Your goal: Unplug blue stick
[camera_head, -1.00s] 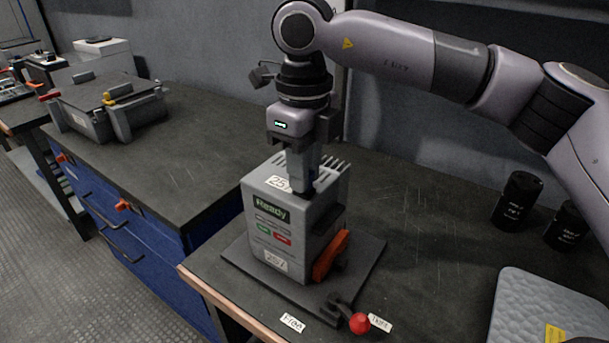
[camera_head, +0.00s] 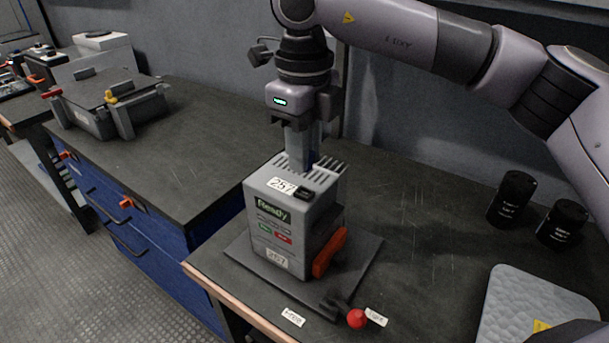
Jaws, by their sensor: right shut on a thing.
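The grey device (camera_head: 290,225) reads "Ready" and carries "257" labels. It stands on a dark base plate (camera_head: 358,262) on the bench. My right gripper (camera_head: 308,158) comes down from above and is shut on a slim dark blue piece, the blue stick (camera_head: 311,160), at the back of the device's top. The fingers hide most of the stick. I cannot tell whether its lower end is clear of the top. A small black block (camera_head: 303,193) shows on the top's front right corner. My left gripper is not in view.
An orange handle (camera_head: 329,252) is on the device's right side. A red-knobbed lever (camera_head: 356,318) sits at the base plate's front, between two small labels. Two black cylinders (camera_head: 512,199) and a grey pad (camera_head: 538,305) are at the right. The bench between is clear.

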